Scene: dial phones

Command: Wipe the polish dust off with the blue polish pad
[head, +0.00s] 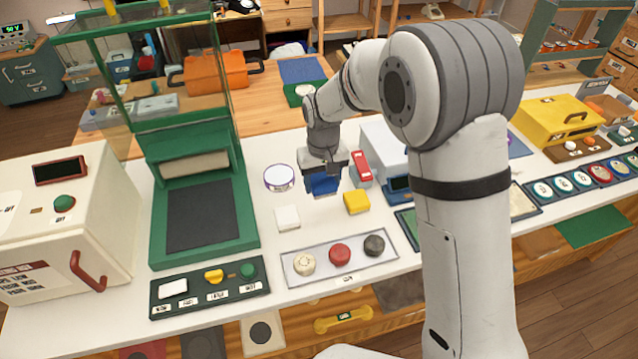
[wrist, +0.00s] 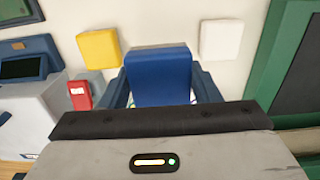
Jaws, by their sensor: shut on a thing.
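My gripper (head: 323,172) points down above the white worktop, shut on the blue polish pad (head: 322,185). In the wrist view, the blue pad (wrist: 158,75) sits between the two dark blue fingers. The pad is held apart from the other pads. A yellow pad (head: 356,201) lies to its right and front, and a white pad (head: 287,217) to its left and front. I cannot make out any polish dust. A grey tray (head: 345,276) in front holds a cream (head: 304,264), a red (head: 339,253) and a dark (head: 374,245) round piece.
A green-framed station with a dark mat (head: 200,215) stands to the left. A round white dish (head: 279,178) is left of my gripper. A red object (head: 361,167) and a light box (head: 384,150) are close on the right. A control panel (head: 210,287) lies front left.

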